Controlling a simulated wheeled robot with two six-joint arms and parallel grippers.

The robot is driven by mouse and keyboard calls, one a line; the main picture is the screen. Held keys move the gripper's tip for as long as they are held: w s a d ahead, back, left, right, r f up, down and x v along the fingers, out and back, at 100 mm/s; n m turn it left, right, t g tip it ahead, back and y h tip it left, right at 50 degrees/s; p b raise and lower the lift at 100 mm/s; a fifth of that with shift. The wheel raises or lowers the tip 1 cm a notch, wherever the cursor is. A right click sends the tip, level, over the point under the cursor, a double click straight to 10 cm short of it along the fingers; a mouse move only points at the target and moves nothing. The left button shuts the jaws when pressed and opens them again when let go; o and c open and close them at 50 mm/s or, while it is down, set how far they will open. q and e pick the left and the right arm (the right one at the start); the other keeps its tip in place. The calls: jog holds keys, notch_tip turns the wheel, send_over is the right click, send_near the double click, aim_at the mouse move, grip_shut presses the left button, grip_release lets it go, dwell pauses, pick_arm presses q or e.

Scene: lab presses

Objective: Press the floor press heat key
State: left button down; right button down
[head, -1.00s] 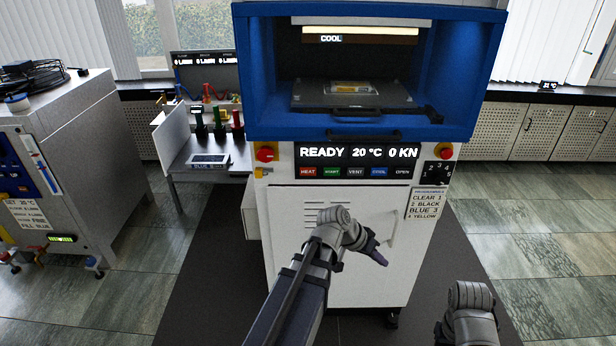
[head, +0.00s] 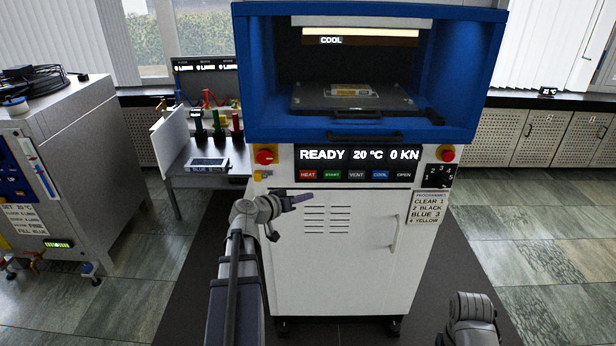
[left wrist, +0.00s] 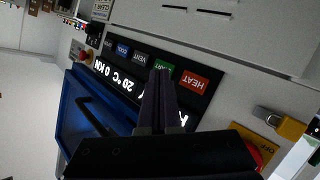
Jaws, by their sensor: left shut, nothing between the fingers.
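The floor press (head: 345,245) is a white cabinet with a blue open chamber (head: 467,130) on top. Its panel reads READY, 20 °C, 0 KN. The red HEAT key (head: 309,174) is leftmost in the key row below, and it also shows in the left wrist view (left wrist: 195,82). My left gripper (head: 308,197) is shut and empty, its tips a little below the HEAT key in the head view. In the left wrist view, the shut fingers (left wrist: 159,76) overlap the key row near START (left wrist: 163,76). Only a link of my right arm shows at lower right; its gripper is out of sight.
Green START (head: 332,174), VENT, COOL and OPEN keys lie right of HEAT. Red knobs (head: 265,156) flank the panel. A door handle (head: 396,234) is on the cabinet's right.

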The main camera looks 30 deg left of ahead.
aim_at(313, 176)
pick_arm(q)
jog(key=shift+w, duration=0.1)
jog(key=shift+w+a, duration=0.8)
jog(key=shift+w, duration=0.4)
jog(key=shift+w+a, duration=0.75)
jog(key=shift+w, duration=0.5)
jog(key=shift+w+a, duration=0.8)
jog(key=shift+w, duration=0.4)
jog(key=shift+w+a, duration=0.1)
jog(key=shift+w+a, duration=0.15)
jog(key=shift+w, duration=0.1)
jog(key=shift+w+a, duration=0.2)
jog(key=shift+w, duration=0.1)
dwell(0.6)
jog(key=shift+s+d, duration=0.45)
jog(key=shift+s, duration=0.25)
jog(key=shift+s, duration=0.1)
